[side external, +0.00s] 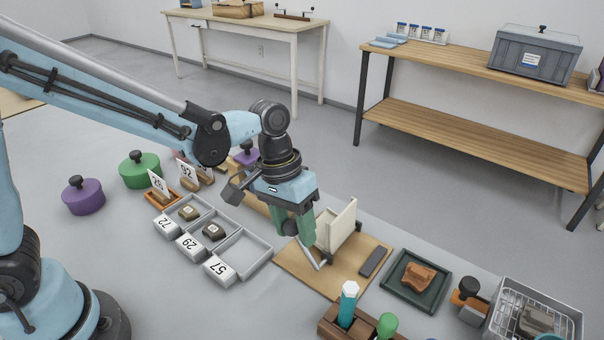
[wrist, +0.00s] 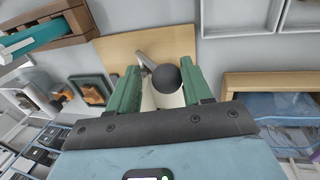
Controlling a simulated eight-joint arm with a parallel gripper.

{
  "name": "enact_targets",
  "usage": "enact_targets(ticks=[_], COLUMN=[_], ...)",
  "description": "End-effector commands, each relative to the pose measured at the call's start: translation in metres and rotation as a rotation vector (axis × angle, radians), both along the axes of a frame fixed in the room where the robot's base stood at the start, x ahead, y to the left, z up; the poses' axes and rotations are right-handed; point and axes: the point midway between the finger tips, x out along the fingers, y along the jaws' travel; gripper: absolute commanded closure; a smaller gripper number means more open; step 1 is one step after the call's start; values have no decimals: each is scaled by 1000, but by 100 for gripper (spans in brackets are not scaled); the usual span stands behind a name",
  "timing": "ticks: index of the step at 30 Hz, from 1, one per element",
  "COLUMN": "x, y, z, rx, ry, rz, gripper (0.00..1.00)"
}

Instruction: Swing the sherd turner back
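The sherd turner stands on a wooden base board (side external: 345,272), with a cream panel (side external: 338,228) raised steeply on it. A metal lever (side external: 312,258) runs below my gripper. In the wrist view the lever (wrist: 145,57) ends in a black ball knob (wrist: 166,79), seen between my two green fingers. My gripper (side external: 300,238) is over the board, left of the panel. In the wrist view my gripper (wrist: 160,70) is open, with gaps between the fingers and the knob. In the side view the fingers hide the knob.
A dark grey strip (side external: 375,262) lies on the board's right side. Right of it are a green tray (side external: 398,292) with a brown sherd (side external: 416,277) and a wire basket (side external: 510,325). A tool holder (side external: 330,322) stands in front. Numbered compartments (side external: 241,268) lie to the left.

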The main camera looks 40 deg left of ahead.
Motion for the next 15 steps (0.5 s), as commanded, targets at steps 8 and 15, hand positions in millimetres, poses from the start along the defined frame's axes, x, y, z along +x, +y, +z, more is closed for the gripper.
enact_targets(ticks=[8,15], x=[-1,0], y=[-14,-26], z=[8,13], rx=[65,121], ry=[1,0], rz=[-3,-3], gripper=[52,52])
